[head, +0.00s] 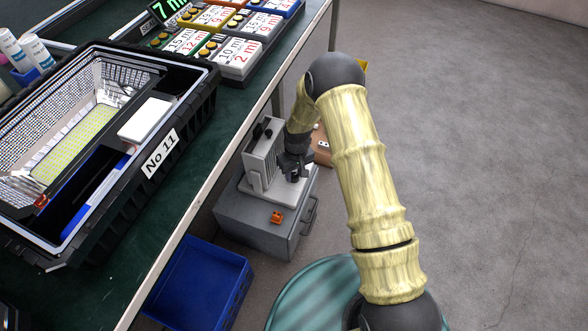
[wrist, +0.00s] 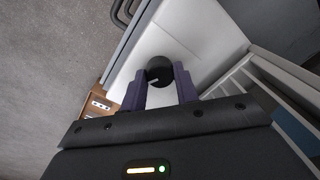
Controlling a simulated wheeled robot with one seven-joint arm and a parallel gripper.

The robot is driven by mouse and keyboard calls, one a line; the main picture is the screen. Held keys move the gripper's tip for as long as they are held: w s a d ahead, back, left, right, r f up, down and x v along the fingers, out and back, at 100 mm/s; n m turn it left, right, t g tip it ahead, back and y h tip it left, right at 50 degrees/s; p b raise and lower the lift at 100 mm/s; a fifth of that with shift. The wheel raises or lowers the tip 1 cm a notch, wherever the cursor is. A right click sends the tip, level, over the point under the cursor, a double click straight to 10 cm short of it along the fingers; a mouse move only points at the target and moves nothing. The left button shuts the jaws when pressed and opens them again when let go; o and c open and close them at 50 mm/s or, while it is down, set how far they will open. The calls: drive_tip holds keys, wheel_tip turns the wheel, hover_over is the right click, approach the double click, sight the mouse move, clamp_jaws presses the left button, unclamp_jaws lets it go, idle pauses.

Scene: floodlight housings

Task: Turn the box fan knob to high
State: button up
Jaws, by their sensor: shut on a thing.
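The box fan (head: 262,155) is a pale grey slatted box on a white base (head: 265,196), standing on a grey cabinet beside the workbench. Its knob (wrist: 159,70) is round and black with a light pointer mark, set on the white base in the wrist view. My gripper (wrist: 160,80) is shut on the knob, with a dark purple finger on each side of it. In the head view my gripper (head: 293,172) reaches down in front of the fan and hides most of the knob. I cannot read any setting marks around it.
A blue bin (head: 200,285) stands on the floor nearer me. The green workbench (head: 120,270) bears a black floodlight case (head: 190,112). The floor at right is clear.

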sight(296, 174)
idle(0.3)
drive_tip(key=o, duration=1)
drive_tip(key=r+p, duration=0.1)
drive_tip(key=r, duration=0.3)
drive_tip(key=r+p, duration=0.2)
drive_tip(key=r, duration=0.2)
drive_tip(key=r+p, duration=0.1)
drive_tip(key=r, duration=0.3)
drive_tip(key=shift+w+d, duration=0.15)
drive_tip(key=shift+d, duration=0.15)
